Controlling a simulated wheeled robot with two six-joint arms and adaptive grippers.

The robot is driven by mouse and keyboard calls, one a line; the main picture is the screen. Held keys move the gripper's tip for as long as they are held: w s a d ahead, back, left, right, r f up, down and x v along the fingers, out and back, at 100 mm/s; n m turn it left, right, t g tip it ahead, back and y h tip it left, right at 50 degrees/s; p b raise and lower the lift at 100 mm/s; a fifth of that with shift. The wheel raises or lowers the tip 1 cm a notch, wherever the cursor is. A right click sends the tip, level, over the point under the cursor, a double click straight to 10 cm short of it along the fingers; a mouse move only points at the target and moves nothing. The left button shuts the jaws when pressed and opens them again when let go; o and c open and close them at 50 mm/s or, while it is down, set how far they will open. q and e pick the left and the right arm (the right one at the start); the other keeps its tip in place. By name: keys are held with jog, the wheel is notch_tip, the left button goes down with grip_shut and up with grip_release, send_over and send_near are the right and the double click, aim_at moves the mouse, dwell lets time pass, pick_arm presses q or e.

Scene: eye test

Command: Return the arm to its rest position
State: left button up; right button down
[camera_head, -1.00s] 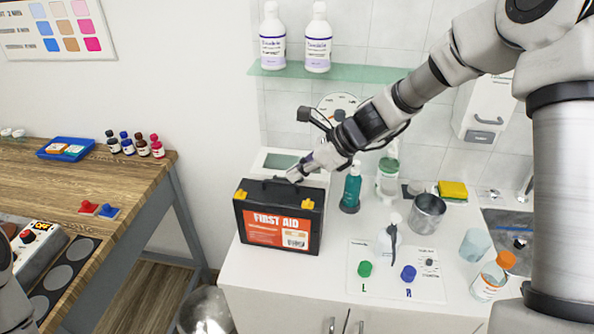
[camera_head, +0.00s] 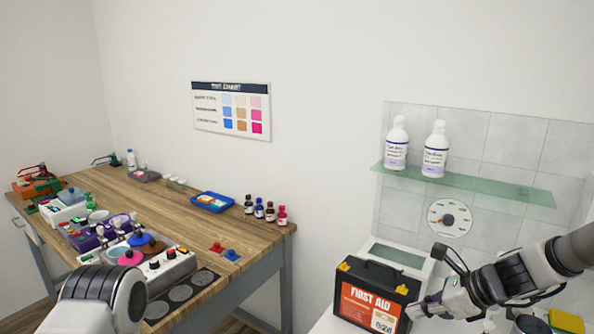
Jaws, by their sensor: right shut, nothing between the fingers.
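My right arm comes in from the right edge. Its gripper (camera_head: 416,312) is shut and empty, at the lower right corner of the black first aid box (camera_head: 345,275) in the picture. I cannot tell whether it touches the box. The box stands upright on the white counter, with its handle and yellow latches showing. A link of my left arm shows at the lower left; the left gripper is out of view.
A wooden table (camera_head: 150,212) at the left bears small bottles, a blue tray (camera_head: 212,202) and several devices. A glass shelf (camera_head: 470,186) with two white bottles (camera_head: 396,145) hangs above the counter. A round dial (camera_head: 449,218) is on the tiled wall. A yellow sponge (camera_head: 566,321) is at the lower right.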

notch_tip(320, 180, down, 11)
jog(key=s+a+g, duration=0.1)
jog(key=s+g, duration=0.1)
jog(key=s+d+f+n+g+h+b, duration=0.2)
jog(key=s+f+n+g+h, duration=0.2)
jog(key=s+f+n, duration=0.75)
jog(key=s+d+f+n+g+h+b, duration=0.1)
jog(key=s+f+n+g+h+b, duration=0.3)
jog(key=s+f, duration=1.4)
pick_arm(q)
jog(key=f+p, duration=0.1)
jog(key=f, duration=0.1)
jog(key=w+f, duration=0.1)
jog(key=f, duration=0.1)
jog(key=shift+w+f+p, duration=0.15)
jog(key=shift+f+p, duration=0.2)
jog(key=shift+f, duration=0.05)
pick_arm(e)
jog(key=r+n+t, duration=0.1)
jog(key=n, duration=0.2)
jog(key=r+n+t, duration=0.2)
jog(key=n, duration=0.1)
jog(key=w+a+r+n+t, duration=0.1)
jog(key=n+t, duration=0.1)
jog(key=n, duration=0.1)
jog(key=shift+r+y, duration=0.4)
